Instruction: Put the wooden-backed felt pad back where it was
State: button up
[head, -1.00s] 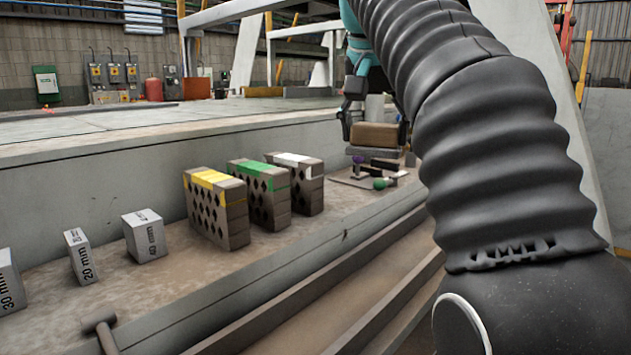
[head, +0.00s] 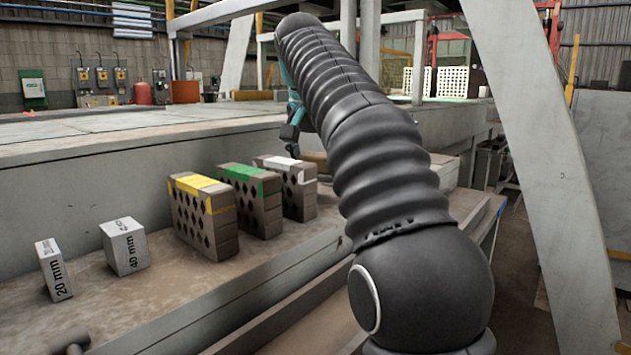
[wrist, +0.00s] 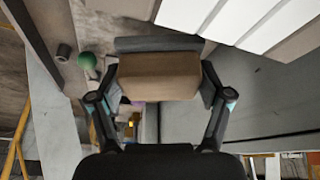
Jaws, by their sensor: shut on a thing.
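The felt pad shows in the wrist view as a tan wooden block (wrist: 158,80) with a dark grey felt layer (wrist: 158,44) along its far side. My gripper (wrist: 160,88) has one finger on each side of the wooden block and is shut on it. In the head view, my gripper (head: 291,136) is partly hidden behind my arm, near the white-marked brick. A tan piece of the pad (head: 315,157) shows beside my arm there. I cannot tell whether the pad touches anything below it.
Hollow bricks marked yellow (head: 203,215), green (head: 249,200) and white (head: 286,187) stand on the ledge. Blocks marked 20 mm (head: 54,270) and 40 mm (head: 124,246) stand at left. A green ball (wrist: 87,60) and dark cylinder (wrist: 64,53) lie left of the pad; pale boards (wrist: 250,22) lie right.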

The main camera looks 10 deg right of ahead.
notch_tip(320, 180, down, 4)
jog(key=shift+f+b, duration=0.1)
jog(key=shift+b, duration=1)
jog(key=o, duration=1.3)
jog(key=shift+c, duration=0.2)
jog(key=p+v, duration=0.5)
jog(key=v, duration=0.7)
